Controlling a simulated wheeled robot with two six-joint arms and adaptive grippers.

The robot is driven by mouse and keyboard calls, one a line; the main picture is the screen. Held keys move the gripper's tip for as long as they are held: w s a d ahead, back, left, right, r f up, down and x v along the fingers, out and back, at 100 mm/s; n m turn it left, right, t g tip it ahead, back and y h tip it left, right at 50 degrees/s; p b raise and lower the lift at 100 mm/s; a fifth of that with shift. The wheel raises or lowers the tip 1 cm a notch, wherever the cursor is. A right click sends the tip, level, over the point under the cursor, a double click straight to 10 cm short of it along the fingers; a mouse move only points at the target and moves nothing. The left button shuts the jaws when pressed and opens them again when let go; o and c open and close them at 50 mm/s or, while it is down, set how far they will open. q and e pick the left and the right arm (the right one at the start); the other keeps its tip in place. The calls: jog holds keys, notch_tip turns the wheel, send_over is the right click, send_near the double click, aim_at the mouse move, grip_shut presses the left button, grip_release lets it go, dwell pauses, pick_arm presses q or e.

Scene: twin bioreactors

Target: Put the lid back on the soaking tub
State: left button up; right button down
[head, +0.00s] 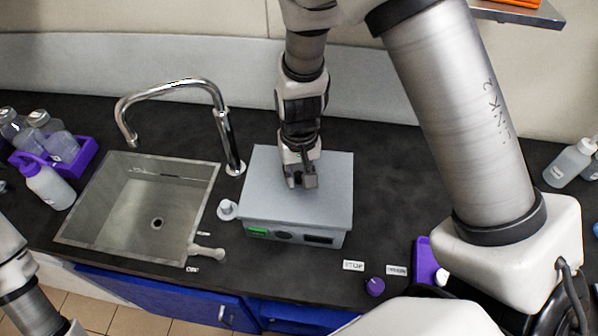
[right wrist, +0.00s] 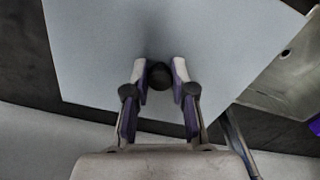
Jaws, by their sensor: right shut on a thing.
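The soaking tub (head: 262,232) is a grey box on the dark counter right of the sink, with a green display on its front. Its flat grey lid (head: 325,200) lies over the top, level and seemingly lined up with the box; I cannot tell whether it is fully seated. My right gripper (head: 303,181) points down at the middle of the lid. In the right wrist view the fingers (right wrist: 160,88) are shut on the lid's dark round knob (right wrist: 160,76), and the pale lid (right wrist: 100,45) fills much of the picture. My left gripper is out of view; only its arm shows lower left.
A sink (head: 125,215) with a tall curved faucet (head: 175,85) lies left of the tub. Bottles (head: 50,185) and a purple rack (head: 85,155) stand far left. A purple knob (head: 375,286) and a STOP label (head: 353,265) are in front right.

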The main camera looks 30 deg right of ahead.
jog(key=shift+p, duration=0.45)
dwell(1.0)
jog(key=shift+f, duration=0.15)
dwell(0.9)
dwell(0.3)
jog(key=shift+f, duration=0.45)
dwell(1.5)
jog(key=shift+c, duration=2)
grip_release()
jog(key=shift+r, duration=0.1)
